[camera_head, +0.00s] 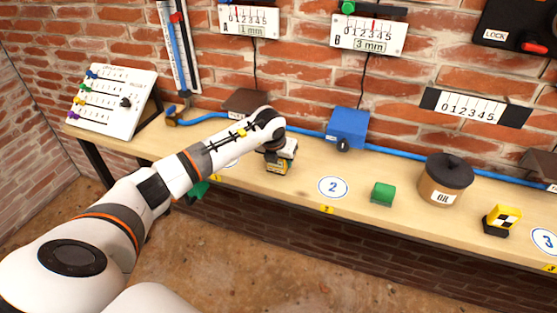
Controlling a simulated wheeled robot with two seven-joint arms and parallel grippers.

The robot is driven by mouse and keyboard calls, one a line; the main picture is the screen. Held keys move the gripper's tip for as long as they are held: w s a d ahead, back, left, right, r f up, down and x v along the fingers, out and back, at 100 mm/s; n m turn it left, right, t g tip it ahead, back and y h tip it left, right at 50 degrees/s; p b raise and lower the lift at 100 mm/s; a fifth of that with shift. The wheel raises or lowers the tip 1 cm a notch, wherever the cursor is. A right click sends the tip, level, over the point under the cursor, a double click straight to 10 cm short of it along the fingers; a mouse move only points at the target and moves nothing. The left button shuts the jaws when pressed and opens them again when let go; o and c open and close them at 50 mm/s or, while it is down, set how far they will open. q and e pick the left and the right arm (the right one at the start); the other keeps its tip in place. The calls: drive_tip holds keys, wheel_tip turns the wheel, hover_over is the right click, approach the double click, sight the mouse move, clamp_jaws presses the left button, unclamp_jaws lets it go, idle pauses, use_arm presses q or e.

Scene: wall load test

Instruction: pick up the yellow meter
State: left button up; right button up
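A small yellow and dark boxy thing (278,168), which looks like the yellow meter, sits at the bench's front part, left of the round "2" label. My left arm reaches in from the left and its gripper (283,152) points down right over this thing, overlapping it. The fingers are too small and hidden to show whether they are open or touching it. Another yellow block (502,217) with a black and white checker face stands on a dark base at the right. My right gripper is not in view.
The wooden bench (410,220) also holds a green block (382,193), an oil pot (445,180), a blue box (346,127) and a white panel with coloured knobs (110,100). A blue hose (400,154) runs along the back by the brick wall.

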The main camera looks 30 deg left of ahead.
use_arm(q)
drive_tip(key=c, duration=0.6)
drive_tip(key=shift+r, duration=0.1)
drive_tip(key=shift+c, duration=0.2)
